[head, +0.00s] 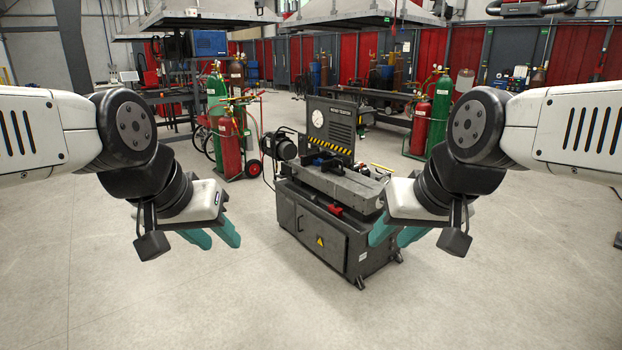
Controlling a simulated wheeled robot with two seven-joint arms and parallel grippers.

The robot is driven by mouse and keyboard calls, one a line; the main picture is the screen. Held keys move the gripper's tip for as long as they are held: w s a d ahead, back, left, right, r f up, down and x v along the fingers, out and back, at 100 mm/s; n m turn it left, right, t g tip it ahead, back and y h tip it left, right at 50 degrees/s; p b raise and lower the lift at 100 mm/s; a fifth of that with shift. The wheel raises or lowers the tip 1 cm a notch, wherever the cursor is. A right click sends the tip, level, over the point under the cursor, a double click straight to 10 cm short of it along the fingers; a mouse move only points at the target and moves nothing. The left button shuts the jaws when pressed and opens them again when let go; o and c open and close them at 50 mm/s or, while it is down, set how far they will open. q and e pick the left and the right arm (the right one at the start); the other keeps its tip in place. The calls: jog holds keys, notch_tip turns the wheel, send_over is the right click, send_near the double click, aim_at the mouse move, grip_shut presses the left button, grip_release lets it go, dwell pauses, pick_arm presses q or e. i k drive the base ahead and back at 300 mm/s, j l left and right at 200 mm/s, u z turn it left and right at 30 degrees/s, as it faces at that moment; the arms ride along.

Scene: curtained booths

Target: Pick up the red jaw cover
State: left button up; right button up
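A small red piece (335,209), which looks like the red jaw cover, sits at the front edge of the grey machine (318,240) in the middle of the head view. Its exact shape is too small to tell. My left gripper (213,238) hangs in the air to the left of the machine, its two teal fingers apart and nothing between them. My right gripper (397,237) is to the right of the red piece and in front of the machine's right end in the picture. Its teal fingers are also apart and empty. Neither gripper touches the red piece.
The machine has an upright back panel with a round gauge (318,118) and a motor (284,146) at its left. A gas-cylinder cart (228,140) stands behind left; more cylinders (440,115) stand behind right. The concrete floor (240,300) in front is clear.

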aim_at(333, 208)
jog(key=i, duration=3.45)
jog(key=z, duration=0.05)
